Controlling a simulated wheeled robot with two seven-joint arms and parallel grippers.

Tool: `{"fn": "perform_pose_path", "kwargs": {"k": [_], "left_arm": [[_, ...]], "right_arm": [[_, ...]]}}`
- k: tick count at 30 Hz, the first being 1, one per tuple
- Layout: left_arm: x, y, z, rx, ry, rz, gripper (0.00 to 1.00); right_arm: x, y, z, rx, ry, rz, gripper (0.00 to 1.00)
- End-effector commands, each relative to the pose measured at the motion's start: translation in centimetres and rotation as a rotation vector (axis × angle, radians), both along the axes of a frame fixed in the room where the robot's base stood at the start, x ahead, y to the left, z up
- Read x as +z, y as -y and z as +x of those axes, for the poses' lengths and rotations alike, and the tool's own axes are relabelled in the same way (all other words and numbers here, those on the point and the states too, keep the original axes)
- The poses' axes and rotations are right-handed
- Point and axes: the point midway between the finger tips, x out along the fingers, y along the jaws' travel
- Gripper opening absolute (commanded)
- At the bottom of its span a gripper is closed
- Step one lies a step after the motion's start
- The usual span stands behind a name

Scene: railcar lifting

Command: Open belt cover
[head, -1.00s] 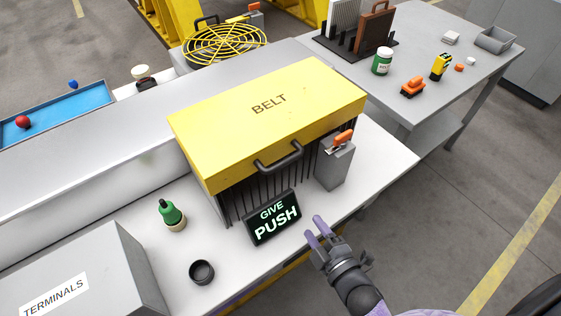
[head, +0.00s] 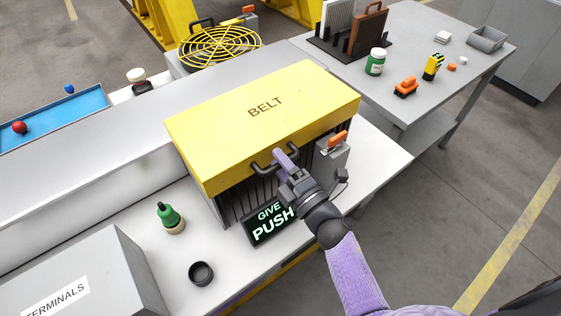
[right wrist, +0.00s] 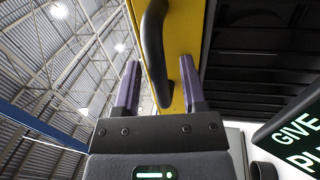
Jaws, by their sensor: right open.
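The yellow belt cover (head: 230,115), marked BELT, lies closed over its dark slatted housing (head: 240,200). Its dark handle (head: 264,167) is on the front face. My right gripper (head: 280,160) is at the right part of the handle. In the right wrist view, the open purple fingers (right wrist: 160,85) stand on either side of the handle (right wrist: 154,50). I cannot tell whether a finger touches it. The cover's yellow front (right wrist: 184,35) shows behind the handle. My left gripper is not in view.
A sign (head: 268,228) reading GIVE PUSH is partly hidden by my right gripper. A grey box with an orange lever (head: 338,140) stands right of the handle.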

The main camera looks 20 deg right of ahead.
Motion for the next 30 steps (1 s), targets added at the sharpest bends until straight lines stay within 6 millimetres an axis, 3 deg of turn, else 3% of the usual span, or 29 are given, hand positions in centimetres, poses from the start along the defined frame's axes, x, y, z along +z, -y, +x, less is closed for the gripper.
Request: {"fn": "perform_pose_path", "kwargs": {"k": [7, 15, 30], "left_arm": [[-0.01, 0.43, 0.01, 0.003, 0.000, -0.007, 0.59], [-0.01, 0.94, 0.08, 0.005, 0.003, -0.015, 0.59], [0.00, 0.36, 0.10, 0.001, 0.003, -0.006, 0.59]], "right_arm": [[-0.01, -0.05, 0.08, 0.000, -0.001, 0.001, 0.53], [-0.02, -0.04, 0.06, 0.000, -0.001, 0.001, 0.00], [-0.06, -0.04, 0.04, 0.000, -0.002, 0.000, 0.00]]}}
